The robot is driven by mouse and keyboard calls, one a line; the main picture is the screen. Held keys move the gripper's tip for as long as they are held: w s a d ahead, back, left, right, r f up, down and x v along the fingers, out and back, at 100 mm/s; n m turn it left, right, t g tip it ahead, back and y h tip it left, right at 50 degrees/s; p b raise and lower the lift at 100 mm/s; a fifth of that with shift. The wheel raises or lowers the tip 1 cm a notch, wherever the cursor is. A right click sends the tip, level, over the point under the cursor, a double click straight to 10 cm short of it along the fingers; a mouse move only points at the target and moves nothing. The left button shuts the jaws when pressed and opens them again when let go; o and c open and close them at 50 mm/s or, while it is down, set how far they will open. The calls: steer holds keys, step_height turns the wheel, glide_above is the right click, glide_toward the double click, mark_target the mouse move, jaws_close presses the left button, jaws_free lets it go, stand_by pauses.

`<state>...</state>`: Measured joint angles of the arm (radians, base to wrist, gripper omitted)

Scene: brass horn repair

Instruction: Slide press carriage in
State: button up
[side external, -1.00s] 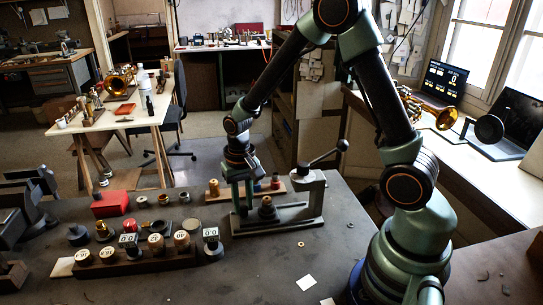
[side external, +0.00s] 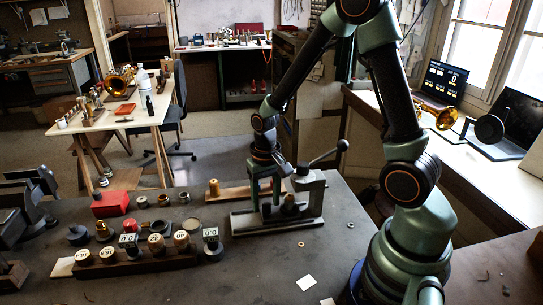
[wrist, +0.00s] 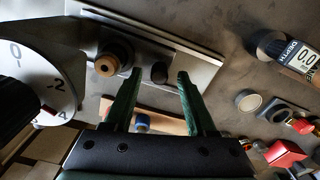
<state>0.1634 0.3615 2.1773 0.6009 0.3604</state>
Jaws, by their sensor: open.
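The press (side external: 308,190) stands on a long grey base (side external: 245,225) on the bench, its lever up to the right. The press carriage (side external: 290,210) is a dark block on the base with a brown-topped round piece (side external: 289,199), close beside the press column. In the wrist view the round piece (wrist: 112,55) lies left of my fingers, near the dial. My gripper (side external: 265,206) points down over the base, left of the carriage. Its fingers are apart in the wrist view (wrist: 159,75), with a dark knob (wrist: 159,73) between or beyond their tips; contact is unclear.
A wooden strip (side external: 235,193) with a brass part (side external: 213,187) lies behind the base. A rack of numbered pieces (side external: 135,262), small rings and a red box (side external: 110,204) are at left. A small ring (side external: 301,244) and paper (side external: 306,283) lie in front on mostly clear bench.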

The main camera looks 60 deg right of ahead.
steer(key=shift+r, duration=0.1)
step_height(320, 180, up, 12)
stand_by(0.5)
step_height(320, 180, down, 12)
steer(key=n, duration=1.2)
steer(key=shift+f, duration=0.2)
steer(key=shift+c, duration=0.4)
jaws_close()
steer(key=shift+r, duration=0.1)
stand_by(1.0)
